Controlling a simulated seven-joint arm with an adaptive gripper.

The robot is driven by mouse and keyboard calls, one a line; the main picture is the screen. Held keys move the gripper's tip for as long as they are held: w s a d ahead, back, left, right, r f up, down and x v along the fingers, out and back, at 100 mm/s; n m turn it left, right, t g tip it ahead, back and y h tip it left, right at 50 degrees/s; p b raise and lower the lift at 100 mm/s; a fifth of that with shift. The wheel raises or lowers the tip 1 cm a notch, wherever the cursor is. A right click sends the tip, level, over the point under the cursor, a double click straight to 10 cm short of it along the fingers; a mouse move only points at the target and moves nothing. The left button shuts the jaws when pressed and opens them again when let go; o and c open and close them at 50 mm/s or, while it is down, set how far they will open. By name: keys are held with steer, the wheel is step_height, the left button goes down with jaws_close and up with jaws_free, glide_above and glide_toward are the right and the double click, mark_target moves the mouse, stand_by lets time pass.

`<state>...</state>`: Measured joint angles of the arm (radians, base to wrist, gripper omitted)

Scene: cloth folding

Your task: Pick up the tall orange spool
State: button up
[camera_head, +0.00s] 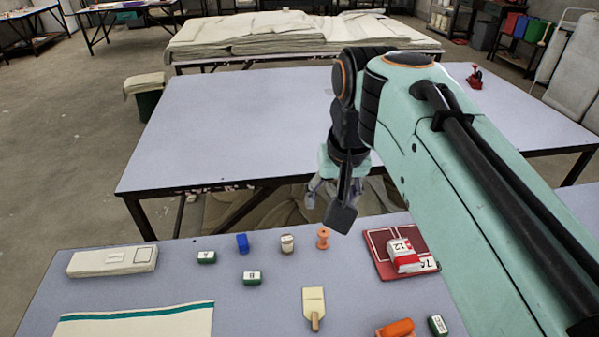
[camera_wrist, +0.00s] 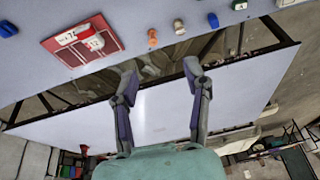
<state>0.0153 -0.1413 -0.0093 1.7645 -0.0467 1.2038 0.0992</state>
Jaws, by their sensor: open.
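The tall orange spool (camera_head: 322,238) stands upright near the far edge of the near table in the head view, just right of a pale spool (camera_head: 287,243). The orange spool also shows near the top middle of the wrist view (camera_wrist: 152,38), with the pale spool (camera_wrist: 179,26) to its right. My gripper (camera_wrist: 160,68) is open and empty, its two fingers spread apart. In the head view it hangs beyond the near table's far edge, partly hidden by a dark part of my arm. It is apart from the orange spool.
A red board (camera_head: 376,236) with a red-and-white block (camera_head: 405,256) lies right of the spool. A wooden paddle (camera_head: 314,308) lies nearer. A gap separates this table from the far table (camera_head: 230,130).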

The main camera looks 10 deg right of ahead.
steer(key=w+d+m, duration=0.1)
steer(key=w+d, duration=0.1)
steer(key=w, duration=1)
glide_above(324, 232)
steer(key=a, duration=0.2)
step_height(324, 232, down, 12)
steer(key=f+g, duration=0.1)
steer(key=f, duration=0.7)
steer(key=d+f+m+g, duration=0.1)
steer(key=f, duration=0.8)
steer(key=d+f+g, duration=0.1)
steer(key=f, duration=0.7)
steer(key=shift+f+g, duration=0.3)
steer(key=shift+f, duration=0.1)
jaws_close()
